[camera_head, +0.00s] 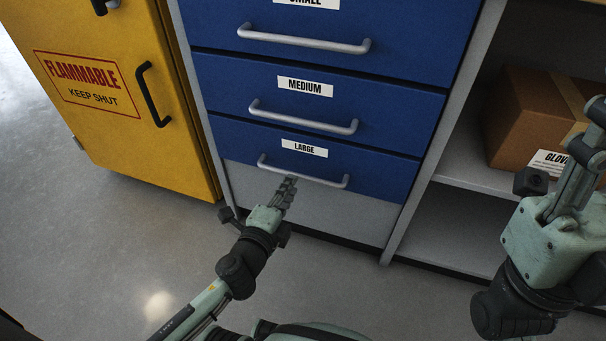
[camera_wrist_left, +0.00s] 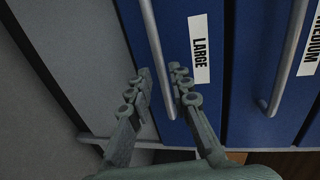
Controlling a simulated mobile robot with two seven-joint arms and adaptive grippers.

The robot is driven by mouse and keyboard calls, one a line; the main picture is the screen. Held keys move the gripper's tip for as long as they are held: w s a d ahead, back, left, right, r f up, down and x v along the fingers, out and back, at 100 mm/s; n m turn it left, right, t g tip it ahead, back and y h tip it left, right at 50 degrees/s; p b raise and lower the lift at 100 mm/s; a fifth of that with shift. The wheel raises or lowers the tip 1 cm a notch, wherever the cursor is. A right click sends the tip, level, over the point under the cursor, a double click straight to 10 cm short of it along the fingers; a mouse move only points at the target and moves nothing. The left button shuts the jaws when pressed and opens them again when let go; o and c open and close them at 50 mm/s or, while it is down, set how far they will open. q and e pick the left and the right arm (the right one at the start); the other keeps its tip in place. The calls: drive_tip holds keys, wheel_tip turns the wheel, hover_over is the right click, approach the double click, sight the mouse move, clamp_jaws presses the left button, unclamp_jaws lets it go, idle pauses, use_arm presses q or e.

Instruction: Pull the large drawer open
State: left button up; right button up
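The large drawer (camera_head: 230,143) is the lowest blue drawer, with a "LARGE" label, and it looks flush with the cabinet front. Its silver bar handle (camera_head: 318,178) also shows in the left wrist view (camera_wrist_left: 152,35). My left gripper (camera_head: 288,187) is at the left part of this handle. In the left wrist view its two fingers (camera_wrist_left: 160,78) are apart, with the bar running between them and gaps beside it. I cannot tell whether either finger touches the bar. My right gripper (camera_head: 588,135) is at the right edge, away from the drawer, partly cut off.
The medium drawer (camera_head: 225,85) and the small drawer (camera_head: 215,25) are above, both with bar handles. A yellow flammable cabinet (camera_head: 150,150) stands left. A shelf (camera_head: 470,172) with a cardboard box (camera_head: 525,115) is right. The floor (camera_head: 100,240) in front looks clear.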

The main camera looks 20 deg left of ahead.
sight(297, 174)
use_arm(q)
drive_tip(key=x, duration=0.5)
drive_tip(key=shift+w+f, duration=0.1)
drive_tip(key=shift+w, duration=0.3)
drive_tip(key=shift+c, duration=0.6)
clamp_jaws()
